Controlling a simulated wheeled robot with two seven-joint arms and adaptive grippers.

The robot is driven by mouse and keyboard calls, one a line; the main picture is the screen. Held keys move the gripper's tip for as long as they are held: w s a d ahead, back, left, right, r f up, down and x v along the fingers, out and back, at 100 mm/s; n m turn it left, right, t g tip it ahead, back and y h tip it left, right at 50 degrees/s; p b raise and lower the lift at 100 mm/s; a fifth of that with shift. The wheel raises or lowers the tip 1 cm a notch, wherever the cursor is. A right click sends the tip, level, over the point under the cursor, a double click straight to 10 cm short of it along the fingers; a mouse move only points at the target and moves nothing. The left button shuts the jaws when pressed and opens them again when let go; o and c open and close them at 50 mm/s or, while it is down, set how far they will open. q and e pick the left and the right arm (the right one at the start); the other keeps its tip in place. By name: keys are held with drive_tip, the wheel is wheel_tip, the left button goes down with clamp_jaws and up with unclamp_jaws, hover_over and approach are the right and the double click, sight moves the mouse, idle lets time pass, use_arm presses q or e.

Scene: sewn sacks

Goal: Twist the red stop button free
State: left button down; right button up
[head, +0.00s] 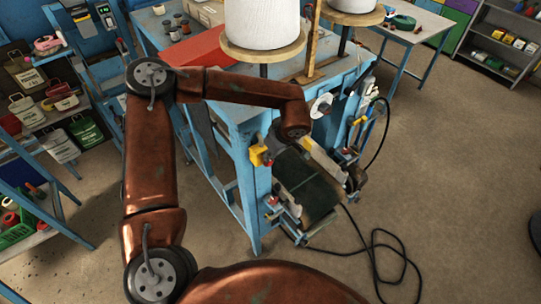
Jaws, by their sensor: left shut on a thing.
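A yellow button box (256,156) is fixed to the upper part of the blue front post of the sewing stand. My left arm reaches over from the left, and its wrist bends down just right of this box. My left gripper (269,151) is small and dark here, shut at the front of the box on the red stop button. The button is mostly hidden by the jaws, and its turn cannot be read. My right gripper is not in view.
The blue stand (245,190) carries a large white thread cone (262,22). A dark conveyor belt (308,188) lies right of the post. A black cable (375,250) loops on the floor. Shelves with sacks (60,145) stand left.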

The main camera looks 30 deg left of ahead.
use_arm(q)
drive_tip(key=shift+f, duration=0.2)
drive_tip(key=c, duration=2)
unclamp_jaws()
drive_tip(key=shift+a, duration=0.1)
drive_tip(key=p+v, duration=0.1)
drive_tip(key=v, duration=0.2)
drive_tip(key=p+v, duration=0.2)
drive_tip(key=v, duration=0.1)
drive_tip(key=w+p+v, duration=0.1)
drive_tip(key=p+v, duration=0.1)
drive_tip(key=v, duration=0.1)
drive_tip(key=v, duration=1.2)
drive_tip(key=shift+w, duration=0.1)
